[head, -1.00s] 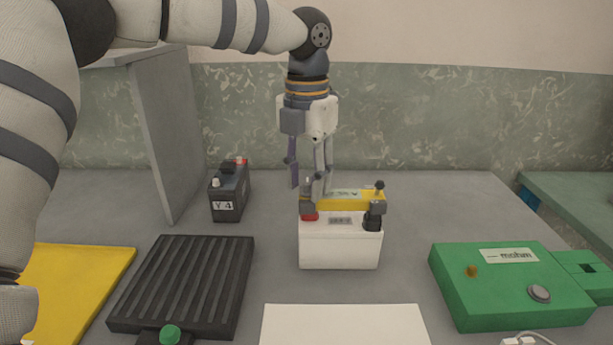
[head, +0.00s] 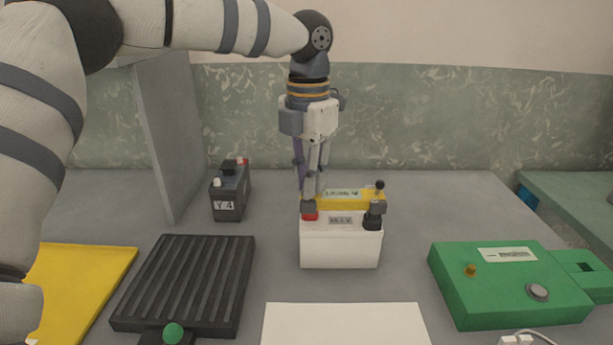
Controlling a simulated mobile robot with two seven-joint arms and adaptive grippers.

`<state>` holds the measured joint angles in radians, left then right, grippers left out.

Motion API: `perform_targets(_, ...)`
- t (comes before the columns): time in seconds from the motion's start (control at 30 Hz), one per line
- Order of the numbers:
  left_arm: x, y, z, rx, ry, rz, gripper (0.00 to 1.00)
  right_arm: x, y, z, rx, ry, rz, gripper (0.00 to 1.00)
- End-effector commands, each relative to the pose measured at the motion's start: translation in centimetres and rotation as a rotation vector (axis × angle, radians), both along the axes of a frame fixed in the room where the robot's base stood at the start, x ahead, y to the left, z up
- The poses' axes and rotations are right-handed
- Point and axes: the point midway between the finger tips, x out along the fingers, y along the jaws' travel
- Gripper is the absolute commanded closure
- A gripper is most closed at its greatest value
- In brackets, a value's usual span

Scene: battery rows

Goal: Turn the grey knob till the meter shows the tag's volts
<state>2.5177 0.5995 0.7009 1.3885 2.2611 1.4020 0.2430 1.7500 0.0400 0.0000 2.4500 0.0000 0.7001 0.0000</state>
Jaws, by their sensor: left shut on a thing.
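A white battery (head: 340,248) stands upright mid-table, with a small grey tag (head: 340,220) whose print is too blurred to read surely. A yellow meter bar (head: 348,201) lies across its top, its display (head: 342,193) too small to read surely. Its left end sits over the red terminal (head: 310,215), its right end over the black terminal (head: 372,222). A dark knob (head: 380,185) stands at the right end. My left gripper (head: 313,193) points down, shut at the bar's left end on what seems the grey knob, which its fingers hide. My right gripper is out of view.
A dark battery (head: 229,193) marked Y 4 stands behind left, near a grey upright panel (head: 168,140). A black ribbed tray (head: 190,285), a yellow mat (head: 80,285), a white sheet (head: 345,325) and a green box (head: 510,285) with a round button surround the white battery.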

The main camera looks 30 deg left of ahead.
Motion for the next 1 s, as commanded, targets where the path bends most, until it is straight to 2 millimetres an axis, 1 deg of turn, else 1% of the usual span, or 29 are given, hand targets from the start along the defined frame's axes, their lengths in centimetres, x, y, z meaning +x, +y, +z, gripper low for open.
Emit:
perform_targets(0.2, -0.07, -0.05, 0.22, -0.002, -0.003, -0.193, 1.0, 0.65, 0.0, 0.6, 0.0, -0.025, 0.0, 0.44)
perform_targets(0.6, 0.01, 0.01, 0.05, 0.0, -0.001, -0.547, 1.0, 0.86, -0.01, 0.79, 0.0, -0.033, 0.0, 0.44)
perform_targets(0.8, 0.0, 0.02, 0.04, -0.001, -0.001, -0.677, 1.0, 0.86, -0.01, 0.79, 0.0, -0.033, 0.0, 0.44)
perform_targets(1.0, 0.02, 0.02, 0.06, 0.0, -0.001, -0.762, 1.0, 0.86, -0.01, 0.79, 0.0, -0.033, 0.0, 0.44)
